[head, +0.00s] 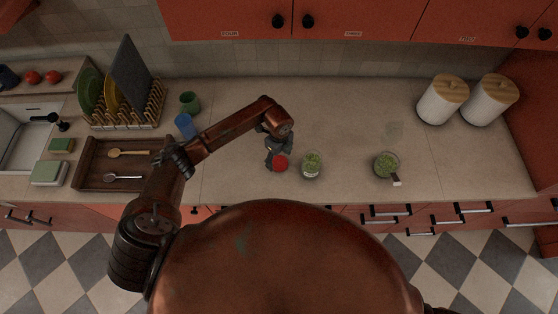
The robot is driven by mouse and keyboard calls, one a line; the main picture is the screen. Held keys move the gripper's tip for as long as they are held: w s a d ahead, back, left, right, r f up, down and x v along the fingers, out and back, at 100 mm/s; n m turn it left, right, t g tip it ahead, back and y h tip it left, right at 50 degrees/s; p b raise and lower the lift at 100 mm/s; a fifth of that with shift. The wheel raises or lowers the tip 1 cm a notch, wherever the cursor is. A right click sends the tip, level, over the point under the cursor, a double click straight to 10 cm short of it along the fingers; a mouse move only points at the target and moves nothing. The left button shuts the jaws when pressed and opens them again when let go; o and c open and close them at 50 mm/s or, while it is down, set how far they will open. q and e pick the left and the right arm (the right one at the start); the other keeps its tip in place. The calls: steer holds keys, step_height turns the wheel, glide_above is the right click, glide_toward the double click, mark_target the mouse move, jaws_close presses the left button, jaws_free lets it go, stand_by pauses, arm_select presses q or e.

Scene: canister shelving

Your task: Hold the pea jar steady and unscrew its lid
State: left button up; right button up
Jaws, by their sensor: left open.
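A glass jar of green peas (311,165) stands upright near the front edge of the counter, with a pale label low on its front. A second round glass container with green contents (386,165) stands farther right, with a small pale tag at its front edge. A round red thing (281,163), a lid or a jar top, is just left of the first jar. My left gripper (278,154) is open and points down right at the red thing, partly covering it. I cannot tell whether they touch. My right gripper is out of view.
Two white canisters with wooden lids (443,99) stand at the back right. A wooden tray with spoons (115,164), a dish rack (125,108), a blue cup (185,125) and a green mug (190,102) are on the left. The counter behind the jars is mostly clear.

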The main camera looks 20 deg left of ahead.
mark_target(279, 162)
arm_select(q)
step_height(279, 162, up, 10)
steer(key=b, duration=0.2)
steer(key=shift+f, duration=0.1)
